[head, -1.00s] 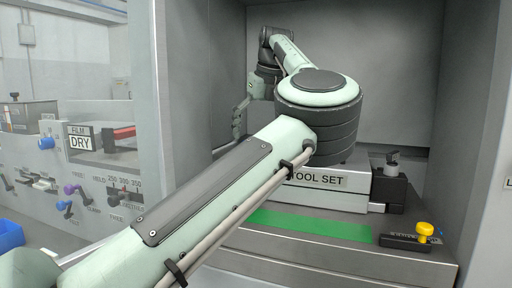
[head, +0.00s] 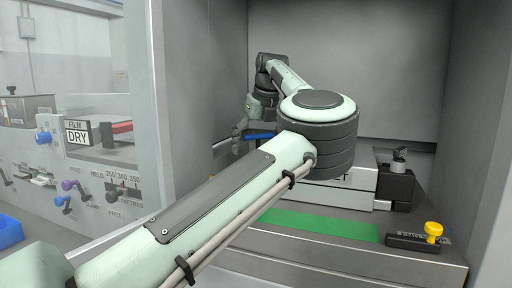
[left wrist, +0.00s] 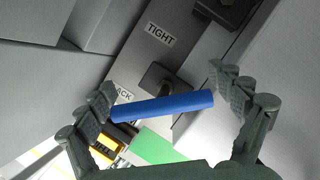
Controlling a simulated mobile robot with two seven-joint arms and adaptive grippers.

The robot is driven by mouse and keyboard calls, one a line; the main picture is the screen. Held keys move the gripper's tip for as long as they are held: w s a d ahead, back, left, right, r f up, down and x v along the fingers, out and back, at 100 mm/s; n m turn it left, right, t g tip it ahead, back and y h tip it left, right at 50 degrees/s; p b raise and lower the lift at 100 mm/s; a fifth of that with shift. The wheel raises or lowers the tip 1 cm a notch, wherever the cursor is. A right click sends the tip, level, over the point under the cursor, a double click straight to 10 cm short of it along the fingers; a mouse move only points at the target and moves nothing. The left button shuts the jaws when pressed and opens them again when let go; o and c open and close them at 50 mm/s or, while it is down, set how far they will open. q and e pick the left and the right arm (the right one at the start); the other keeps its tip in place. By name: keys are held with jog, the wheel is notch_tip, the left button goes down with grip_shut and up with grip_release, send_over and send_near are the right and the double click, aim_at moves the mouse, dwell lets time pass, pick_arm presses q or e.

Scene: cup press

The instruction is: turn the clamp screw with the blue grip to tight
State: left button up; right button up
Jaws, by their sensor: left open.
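The blue grip (left wrist: 165,105) of the clamp screw is a bar lying across the left wrist view, beside a dark block (left wrist: 160,84). The TIGHT label (left wrist: 160,35) is above it, and a partly hidden label ending in "ACK" (left wrist: 123,92) is near its left end. My left gripper (left wrist: 162,84) is open, with its fingers to either side of the blue bar. The bar's left end is close to the left finger; contact is unclear. In the head view the blue grip (head: 262,136) shows beside my left gripper (head: 239,138), partly hidden by my arm. My right gripper is out of view.
A yellow knob (head: 433,231) on a dark bar stands at the front right. A green strip (head: 320,226) lies along the ledge. A dark clamp block (head: 396,185) stands at right. The cabinet's left wall (head: 195,90) is close to my arm.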

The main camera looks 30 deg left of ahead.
pick_arm(q)
jog(key=shift+c, duration=0.5)
jog(key=c, duration=1.1)
jog(key=shift+c, duration=0.3)
